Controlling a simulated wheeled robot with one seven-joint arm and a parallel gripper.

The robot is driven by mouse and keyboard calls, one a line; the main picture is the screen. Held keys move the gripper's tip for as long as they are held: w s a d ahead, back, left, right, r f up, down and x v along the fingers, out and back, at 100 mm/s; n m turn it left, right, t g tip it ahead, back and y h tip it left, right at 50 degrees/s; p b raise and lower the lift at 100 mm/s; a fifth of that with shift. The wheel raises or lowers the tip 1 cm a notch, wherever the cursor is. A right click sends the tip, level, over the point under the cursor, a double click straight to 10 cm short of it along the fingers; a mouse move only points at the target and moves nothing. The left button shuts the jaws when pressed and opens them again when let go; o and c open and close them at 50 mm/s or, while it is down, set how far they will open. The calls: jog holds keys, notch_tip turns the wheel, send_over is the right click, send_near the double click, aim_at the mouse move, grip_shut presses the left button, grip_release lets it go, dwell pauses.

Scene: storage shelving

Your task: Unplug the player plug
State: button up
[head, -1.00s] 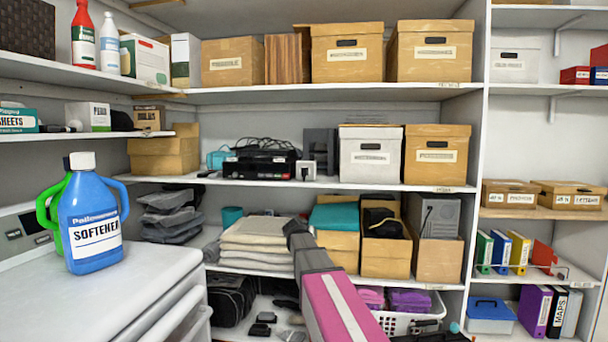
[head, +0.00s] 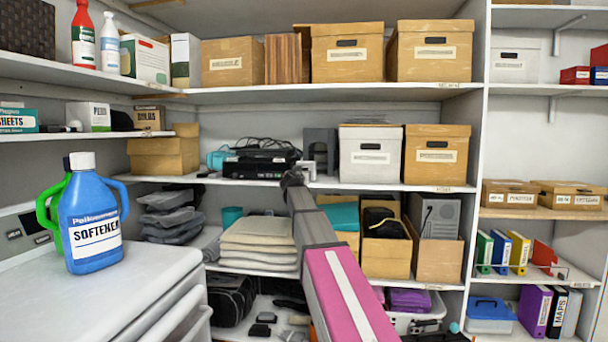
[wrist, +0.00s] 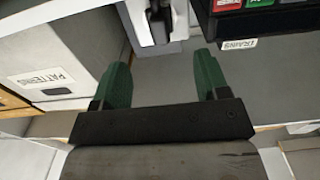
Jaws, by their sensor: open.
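The black player (head: 258,168) sits on the middle shelf with dark cables heaped on top. It also shows at the top right of the wrist view (wrist: 270,20), with red and green marks. A white outlet block (head: 309,170) stands just right of it, partly hidden behind my arm's end. In the wrist view a dark plug-like piece (wrist: 158,20) shows at the top, cut off by the frame; I cannot tell for sure which plug it is. My gripper (wrist: 160,62) has its two green fingers apart with nothing between them. The plug-like piece lies just beyond the fingertips, between their lines.
A white storage box (head: 370,156) stands close on the right, also seen in the wrist view (wrist: 65,60). The shelf edge (head: 325,186) runs under my wrist. Another shelf (head: 330,94) with boxes is above. Folded cloths (head: 258,240) lie below.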

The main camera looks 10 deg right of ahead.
jog(key=shift+w, duration=0.1)
jog(key=shift+x, duration=4.45)
grip_shut()
jog(key=shift+f, duration=0.1)
jog(key=v, duration=0.6)
jog(key=shift+d, duration=0.1)
